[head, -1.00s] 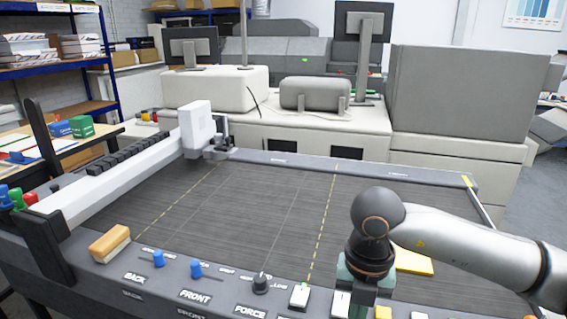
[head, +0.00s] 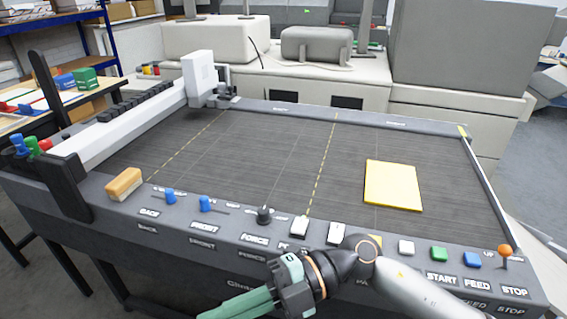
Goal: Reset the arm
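My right arm comes in from the bottom right, in front of the plotter's control panel (head: 205,221). Its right gripper (head: 222,311), with green fingers, points left and down at the bottom edge, in front of the panel. The fingers look close together, but the gap between them is not clear and their tips are near the picture edge. Nothing is seen held. My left gripper is not in view.
A yellow sheet (head: 393,186) lies on the dark cutting bed (head: 270,165). A white gantry beam (head: 130,128) spans the left side. Panel controls include a sponge-like block (head: 124,184), blue sliders, a green button (head: 439,254) and an orange-topped stop lever (head: 505,251).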

